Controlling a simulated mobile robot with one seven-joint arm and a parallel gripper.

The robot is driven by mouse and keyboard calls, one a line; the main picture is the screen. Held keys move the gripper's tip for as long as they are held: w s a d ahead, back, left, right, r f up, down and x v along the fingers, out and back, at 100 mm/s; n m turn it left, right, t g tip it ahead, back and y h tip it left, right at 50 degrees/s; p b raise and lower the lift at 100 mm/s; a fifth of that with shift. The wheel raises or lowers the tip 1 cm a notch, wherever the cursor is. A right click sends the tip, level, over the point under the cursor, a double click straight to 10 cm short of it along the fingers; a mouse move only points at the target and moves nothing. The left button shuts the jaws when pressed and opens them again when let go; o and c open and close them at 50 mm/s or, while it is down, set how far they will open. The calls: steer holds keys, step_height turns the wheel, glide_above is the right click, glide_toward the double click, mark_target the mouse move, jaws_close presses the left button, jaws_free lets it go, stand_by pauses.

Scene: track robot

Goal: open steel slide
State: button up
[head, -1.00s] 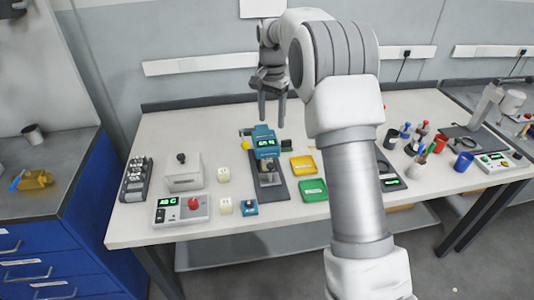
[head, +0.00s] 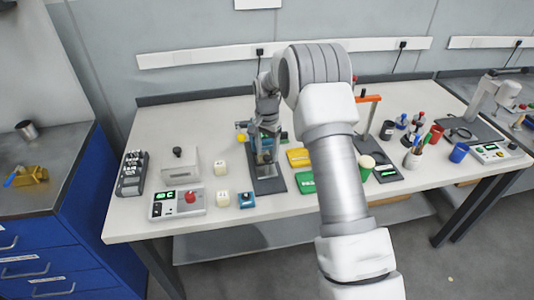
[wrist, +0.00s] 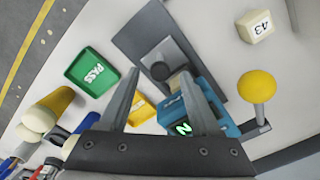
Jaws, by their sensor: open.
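A teal bench device (wrist: 212,105) with a green display stands on a dark grey base plate (head: 270,186). A lever with a yellow ball (wrist: 257,87) sticks out at its side; the ball also shows in the head view (head: 241,138). I cannot tell which part is the steel slide. My gripper (wrist: 160,73) is open, with nothing seen held, and its fingers point down over the device. In the head view my gripper hides much of the device.
A green PASS tray (wrist: 92,72) and a yellow tray (head: 299,157) lie beside the device. A white box with a black knob (head: 180,170), a control box with a red button (head: 178,203) and white numbered cubes (head: 220,168) stand left. Cups and tools crowd the right side.

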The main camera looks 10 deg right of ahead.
steer(key=shift+f, duration=0.65)
jaws_close()
stand_by(1.0)
